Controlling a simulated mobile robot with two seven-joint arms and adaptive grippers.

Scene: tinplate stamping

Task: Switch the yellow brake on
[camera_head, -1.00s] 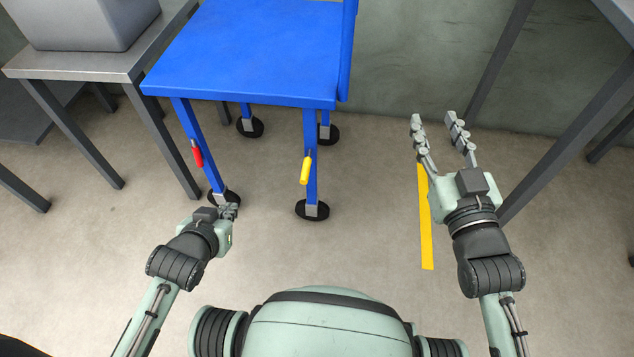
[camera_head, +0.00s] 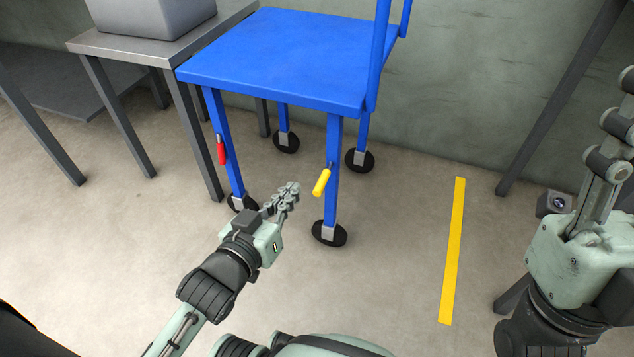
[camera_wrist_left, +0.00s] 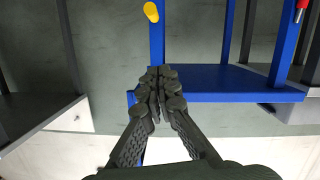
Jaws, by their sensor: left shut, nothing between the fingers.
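The yellow brake (camera_head: 322,182) is a short handle on the near right leg of the blue cart (camera_head: 280,60). It slants down and to the left from its pivot. In the left wrist view the yellow brake (camera_wrist_left: 151,11) shows at the top edge, beyond my fingertips. My left gripper (camera_head: 290,190) is shut and empty, a little left of the yellow brake and apart from it. The left wrist view shows its fingers (camera_wrist_left: 160,82) together. My right gripper (camera_head: 622,110) is at the right edge, partly cut off, far from the brake.
A red brake handle (camera_head: 221,152) hangs on the cart's near left leg. A grey metal table (camera_head: 130,45) with a grey box (camera_head: 150,15) stands at left. A yellow floor stripe (camera_head: 453,250) lies right of the cart. The floor between cart and stripe is clear.

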